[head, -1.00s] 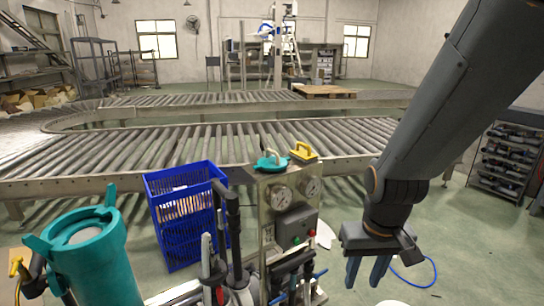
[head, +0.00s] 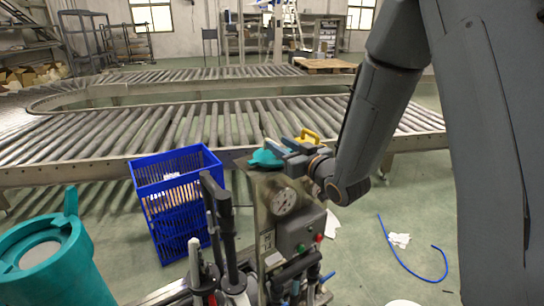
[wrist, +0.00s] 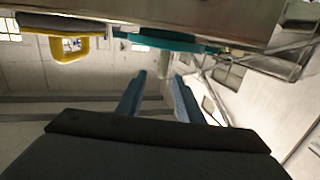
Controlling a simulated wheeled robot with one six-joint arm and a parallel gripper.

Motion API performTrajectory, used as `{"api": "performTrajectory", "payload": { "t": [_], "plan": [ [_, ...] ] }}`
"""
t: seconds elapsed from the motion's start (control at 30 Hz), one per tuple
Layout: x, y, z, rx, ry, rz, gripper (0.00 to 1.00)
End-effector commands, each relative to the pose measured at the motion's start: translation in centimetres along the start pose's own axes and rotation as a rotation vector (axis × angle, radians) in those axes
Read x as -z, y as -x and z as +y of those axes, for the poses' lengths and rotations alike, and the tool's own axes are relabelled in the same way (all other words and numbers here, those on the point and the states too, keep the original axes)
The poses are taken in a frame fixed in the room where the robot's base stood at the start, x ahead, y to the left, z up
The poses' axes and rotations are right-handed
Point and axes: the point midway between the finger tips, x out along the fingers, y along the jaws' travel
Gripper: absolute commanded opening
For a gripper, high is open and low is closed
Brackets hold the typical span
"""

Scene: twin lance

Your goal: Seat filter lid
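The teal lid (head: 265,159) with a raised handle lies on top of the grey gauge stand (head: 262,213). My gripper (head: 276,143) is at the lid's right, its blue fingers pointing left towards the handle and partly covering it. In the wrist view the fingers (wrist: 160,76) are apart, with no lid visible between them. The teal lid's edge (wrist: 165,40) shows above the fingertips there. The head view does not show whether a finger touches the handle. The teal filter housing (head: 80,276) stands at bottom left with its round top uncovered.
A yellow-handled lid (head: 309,136) lies just behind my gripper; its handle also shows in the wrist view (wrist: 70,50). A blue crate (head: 172,208) stands left of the stand. Black-handled tools (head: 226,232) rise in front. A roller conveyor (head: 100,140) runs behind.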

Motion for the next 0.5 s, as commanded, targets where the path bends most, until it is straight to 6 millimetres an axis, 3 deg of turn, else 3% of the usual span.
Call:
{"api": "performTrajectory", "payload": {
  "t": [0.13, 0.5],
  "plan": [
    [-1.1, -0.7, -0.4, 0.021, -0.002, 0.032, 0.33],
    [-0.9, -3.4, -0.7, 0.029, -0.004, 0.04, 0.33]
  ]
}}
